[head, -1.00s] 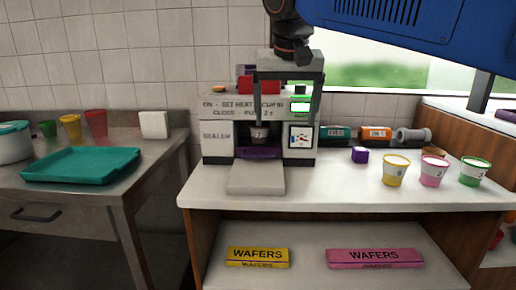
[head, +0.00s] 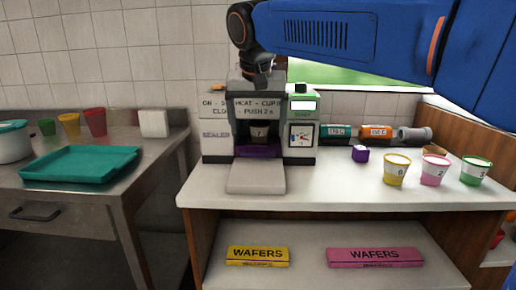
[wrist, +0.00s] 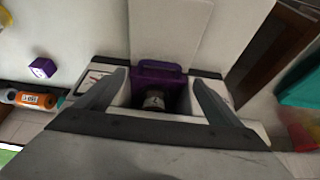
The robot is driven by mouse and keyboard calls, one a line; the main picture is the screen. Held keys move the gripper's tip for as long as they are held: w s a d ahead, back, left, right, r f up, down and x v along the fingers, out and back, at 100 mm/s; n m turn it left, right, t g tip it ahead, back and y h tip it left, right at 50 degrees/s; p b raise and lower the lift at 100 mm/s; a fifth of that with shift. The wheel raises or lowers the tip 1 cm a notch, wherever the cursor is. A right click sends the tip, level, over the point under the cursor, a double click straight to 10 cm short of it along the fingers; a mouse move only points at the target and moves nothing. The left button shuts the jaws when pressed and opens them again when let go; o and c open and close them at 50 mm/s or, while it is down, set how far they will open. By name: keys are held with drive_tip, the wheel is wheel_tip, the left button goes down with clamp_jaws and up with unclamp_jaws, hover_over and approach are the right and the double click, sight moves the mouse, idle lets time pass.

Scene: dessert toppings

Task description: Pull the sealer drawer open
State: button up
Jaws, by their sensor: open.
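The sealer (head: 217,147) is a white and grey machine on the counter, with a dark bay in its front. Its purple drawer (head: 259,152) sits low inside the bay, with a small cup (head: 259,133) above it. In the wrist view the drawer's purple handle (wrist: 160,67) faces the white ledge, and the cup (wrist: 154,100) stands behind it. My gripper (head: 259,117) is open and empty, pointing down at the sealer's front. In the wrist view its fingertips (wrist: 161,78) lie to either side of the drawer handle; contact cannot be told.
A white ledge (head: 256,180) extends in front of the bay. To the right are a purple cube (head: 360,154), cups including a yellow one (head: 396,170), and rollers (head: 376,133). A teal tray (head: 82,166) lies on the left table. Wafer boxes (head: 258,257) lie on the lower shelf.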

drive_tip(key=x, duration=0.8)
drive_tip(key=shift+f, duration=0.1)
drive_tip(key=c, duration=1.3)
drive_tip(key=shift+o, duration=0.2)
drive_tip(key=s, duration=1.6)
drive_tip(key=shift+a, duration=0.2)
drive_tip(key=shift+s, duration=0.1)
drive_tip(key=o, duration=1.3)
drive_tip(key=shift+c, duration=0.2)
drive_tip(key=v, duration=1.7)
drive_tip(key=shift+r, duration=0.2)
